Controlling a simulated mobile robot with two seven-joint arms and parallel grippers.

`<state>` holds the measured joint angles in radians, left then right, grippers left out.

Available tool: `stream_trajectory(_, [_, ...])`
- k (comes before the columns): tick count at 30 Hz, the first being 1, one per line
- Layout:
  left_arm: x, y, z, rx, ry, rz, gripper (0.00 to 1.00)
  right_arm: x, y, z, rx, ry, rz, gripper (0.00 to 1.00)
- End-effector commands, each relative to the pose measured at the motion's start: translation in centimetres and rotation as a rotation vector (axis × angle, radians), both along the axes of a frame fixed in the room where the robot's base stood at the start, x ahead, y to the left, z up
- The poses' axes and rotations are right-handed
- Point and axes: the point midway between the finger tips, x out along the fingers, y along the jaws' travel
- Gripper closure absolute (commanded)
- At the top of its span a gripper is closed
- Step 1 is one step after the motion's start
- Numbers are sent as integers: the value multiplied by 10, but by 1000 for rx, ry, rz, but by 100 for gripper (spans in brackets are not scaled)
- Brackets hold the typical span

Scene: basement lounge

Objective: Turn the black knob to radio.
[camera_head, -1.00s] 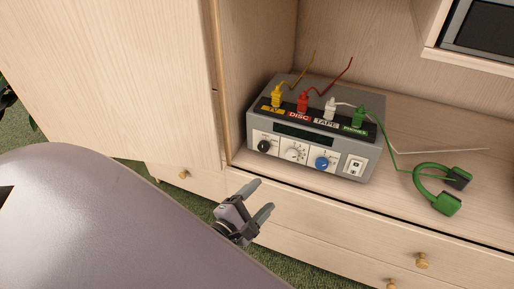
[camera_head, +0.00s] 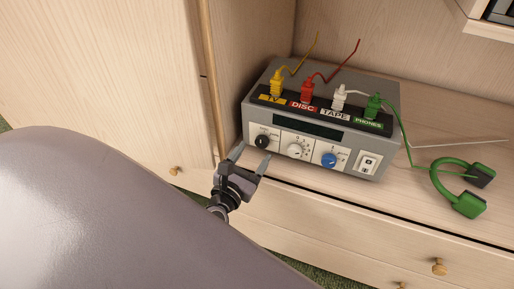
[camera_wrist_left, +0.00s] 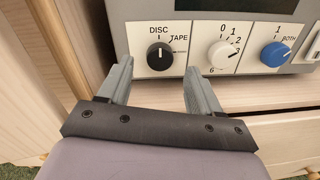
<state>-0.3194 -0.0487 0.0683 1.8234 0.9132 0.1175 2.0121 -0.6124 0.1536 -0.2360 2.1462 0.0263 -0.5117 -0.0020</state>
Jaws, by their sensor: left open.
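The black knob (camera_head: 262,142) is at the left end of the grey audio unit's front panel. In the left wrist view the black knob (camera_wrist_left: 160,57) sits under the labels DISC and TAPE, with a smaller unreadable label at its right. Its white pointer line looks roughly upward, toward DISC. My left gripper (camera_head: 252,155) is open and empty, just in front of the panel by the knob. In the left wrist view the left gripper's fingers (camera_wrist_left: 158,70) stand on either side below the knob, apart from it. My right gripper is not in view.
A white knob (camera_head: 295,150), a blue knob (camera_head: 330,160) and a white switch (camera_head: 368,164) sit right of the black knob. Coloured plugs stand on the grey unit (camera_head: 375,86). Green headphones (camera_head: 462,185) lie at right. A cabinet door edge (camera_head: 210,75) is close at left.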

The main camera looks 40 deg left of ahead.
Motion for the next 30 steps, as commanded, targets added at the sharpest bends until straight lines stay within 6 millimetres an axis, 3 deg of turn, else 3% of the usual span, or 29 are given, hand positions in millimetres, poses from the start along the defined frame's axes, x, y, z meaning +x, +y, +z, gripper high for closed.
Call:
stream_trajectory(7, [25,4,0,0,-1,0,36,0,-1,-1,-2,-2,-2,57])
stream_trajectory(19, [31,5,0,1,0,-1,36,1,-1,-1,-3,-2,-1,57])
stream_trajectory(20, [31,5,0,1,0,-1,43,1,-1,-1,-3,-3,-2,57])
stream_trajectory(24, [30,5,0,1,0,-1,88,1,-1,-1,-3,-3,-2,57])
stream_trajectory(25, [31,5,0,1,0,-1,92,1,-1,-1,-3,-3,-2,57])
stream_trajectory(30, [30,5,0,5,2,-1,92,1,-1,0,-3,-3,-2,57])
